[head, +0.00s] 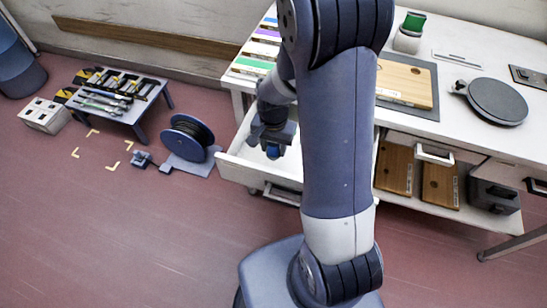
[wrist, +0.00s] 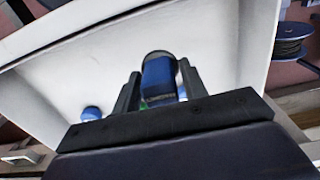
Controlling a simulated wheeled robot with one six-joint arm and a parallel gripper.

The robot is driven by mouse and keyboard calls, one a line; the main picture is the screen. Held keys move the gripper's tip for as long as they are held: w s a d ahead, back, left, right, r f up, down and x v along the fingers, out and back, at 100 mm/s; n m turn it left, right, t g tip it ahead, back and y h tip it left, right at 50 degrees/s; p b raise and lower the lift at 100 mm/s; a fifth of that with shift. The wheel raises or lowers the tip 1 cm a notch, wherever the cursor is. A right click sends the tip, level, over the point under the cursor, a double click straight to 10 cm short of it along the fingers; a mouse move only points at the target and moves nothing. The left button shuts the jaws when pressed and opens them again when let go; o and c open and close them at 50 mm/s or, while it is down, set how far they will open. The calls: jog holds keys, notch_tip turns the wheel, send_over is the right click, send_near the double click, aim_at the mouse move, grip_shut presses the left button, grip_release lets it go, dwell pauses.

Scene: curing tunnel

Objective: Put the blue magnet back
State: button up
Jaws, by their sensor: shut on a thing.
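My gripper (head: 272,140) is over the open white drawer (head: 237,170). It is shut on the blue magnet (wrist: 158,78), which sits between the two dark fingers in the wrist view. In the head view a bit of the blue magnet (head: 273,151) shows below the fingers. The wrist view shows the pale inside of the drawer (wrist: 60,65) behind the magnet. Another small blue piece (wrist: 92,113) lies in the drawer to the left of the fingers. Something green shows partly behind the held magnet, mostly hidden.
The white workbench (head: 455,65) stands above the drawer, with a wooden board (head: 405,85) and a round dark plate (head: 497,100) on it. A cable reel (head: 188,138) stands on the floor left of the drawer. A low rack (head: 118,95) is farther left. Open floor lies in front.

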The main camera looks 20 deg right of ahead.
aim_at(274, 156)
jog(key=shift+f, duration=2.4)
jog(key=shift+f+b, duration=0.2)
jog(key=shift+b, duration=0.1)
jog(key=o, duration=1.1)
jog(key=shift+r, duration=0.15)
notch_tip(274, 156, up, 12)
jog(key=shift+r+p, duration=0.1)
jog(key=shift+p, duration=0.5)
